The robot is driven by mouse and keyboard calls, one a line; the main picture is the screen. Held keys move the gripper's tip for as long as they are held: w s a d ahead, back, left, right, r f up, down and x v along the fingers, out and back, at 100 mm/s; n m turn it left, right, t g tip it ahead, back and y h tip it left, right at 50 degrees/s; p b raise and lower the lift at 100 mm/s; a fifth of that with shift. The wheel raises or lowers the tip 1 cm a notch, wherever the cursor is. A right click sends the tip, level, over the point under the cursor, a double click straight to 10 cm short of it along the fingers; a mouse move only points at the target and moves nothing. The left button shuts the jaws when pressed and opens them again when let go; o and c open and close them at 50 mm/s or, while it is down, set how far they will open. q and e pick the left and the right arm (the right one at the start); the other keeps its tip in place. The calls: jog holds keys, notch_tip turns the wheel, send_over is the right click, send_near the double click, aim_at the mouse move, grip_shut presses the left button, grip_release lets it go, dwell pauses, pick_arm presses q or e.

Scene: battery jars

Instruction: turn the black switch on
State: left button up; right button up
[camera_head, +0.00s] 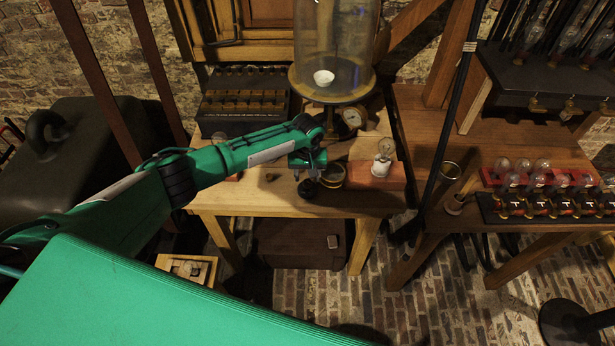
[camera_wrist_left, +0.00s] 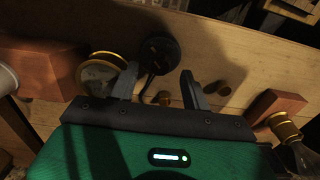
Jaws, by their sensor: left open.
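The black switch (camera_wrist_left: 158,52) is a small round black base on the wooden table, with a dark lever (camera_wrist_left: 150,86) reaching toward my fingers. In the head view the black switch (camera_head: 308,189) shows near the table's front edge, just below my gripper. My left gripper (camera_head: 308,172) is over the table, pointing down. In the left wrist view the gripper (camera_wrist_left: 158,86) is open and empty, its two dark fingers apart with the lever between them in the picture. I cannot tell whether they touch it. My right gripper is not in view.
A brass-rimmed round instrument (camera_wrist_left: 102,74) lies close beside the switch. A reddish block (camera_head: 376,178) with a bulb stands to the right. Another block (camera_wrist_left: 276,104) and small brass posts (camera_wrist_left: 220,88) are on the other side. A glass bell jar (camera_head: 335,40) stands behind.

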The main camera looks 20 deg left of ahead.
aim_at(307, 184)
pick_arm(q)
jog(key=shift+f, duration=1.3)
jog(key=c, duration=1)
